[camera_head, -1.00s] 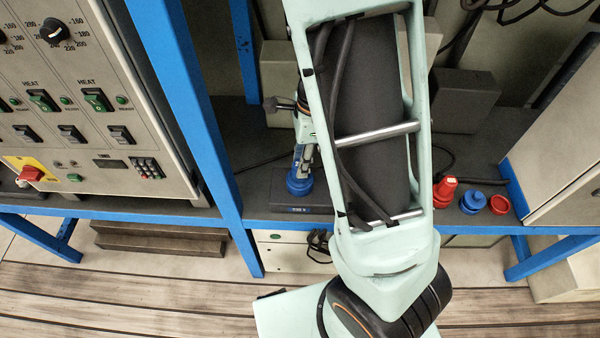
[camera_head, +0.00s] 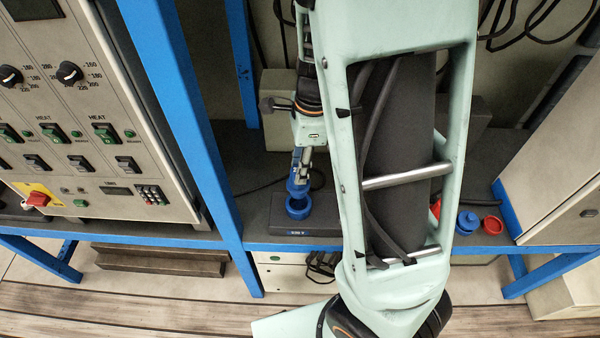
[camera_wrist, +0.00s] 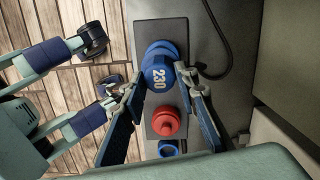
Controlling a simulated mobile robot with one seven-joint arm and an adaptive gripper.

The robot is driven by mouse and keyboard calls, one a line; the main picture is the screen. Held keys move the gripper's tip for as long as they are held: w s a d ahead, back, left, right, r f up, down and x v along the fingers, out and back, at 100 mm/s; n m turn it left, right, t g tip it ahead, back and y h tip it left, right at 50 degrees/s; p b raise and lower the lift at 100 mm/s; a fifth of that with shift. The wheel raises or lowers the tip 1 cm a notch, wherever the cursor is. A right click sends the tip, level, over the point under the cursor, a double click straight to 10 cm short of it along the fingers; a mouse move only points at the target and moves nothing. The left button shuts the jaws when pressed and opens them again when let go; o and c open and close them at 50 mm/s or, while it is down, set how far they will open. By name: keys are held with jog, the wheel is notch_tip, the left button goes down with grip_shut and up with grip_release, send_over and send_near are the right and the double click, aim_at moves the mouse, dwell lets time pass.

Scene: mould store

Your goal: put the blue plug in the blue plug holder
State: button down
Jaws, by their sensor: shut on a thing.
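The blue plug (camera_wrist: 158,76), marked 230, is between the fingertips of my gripper (camera_wrist: 160,80) in the wrist view. The gripper is shut on it. In the head view my gripper (camera_head: 302,165) points down, with the plug (camera_head: 297,186) at its tips. The blue plug holder (camera_head: 298,209) is a blue ring on a dark block labelled 230 V. Its dark opening shows in front of the plug. In the wrist view the holder (camera_wrist: 158,48) is partly covered by the plug. I cannot tell whether plug and holder touch.
The dark block (camera_head: 310,229) stands near the bench's front edge. A red plug (camera_wrist: 166,123) and another blue ring (camera_wrist: 168,148) show in the wrist view. At right in the head view are a blue piece (camera_head: 467,223) and a red ring (camera_head: 491,225). A blue post (camera_head: 190,120) stands left.

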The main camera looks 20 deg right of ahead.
notch_tip(320, 180, up, 2)
jog(key=shift+w+r, duration=0.15)
jog(key=shift+w+r+n, duration=0.2)
jog(key=shift+n, duration=0.4)
jog(key=n, duration=0.2)
jog(key=w+r+n, duration=0.1)
jog(key=w+n, duration=0.1)
jog(key=n, duration=0.1)
jog(key=shift+w+r+n+g, duration=0.25)
jog(key=shift+r+n+g, duration=0.05)
jog(key=shift+r, duration=0.1)
jog(key=w+r+n+g+h, duration=0.1)
jog(key=w+r+n, duration=0.3)
jog(key=n, duration=0.8)
jog(key=shift+w+d+r+n, duration=0.15)
jog(key=shift+w+r+n, duration=0.1)
jog(key=shift+n, duration=0.05)
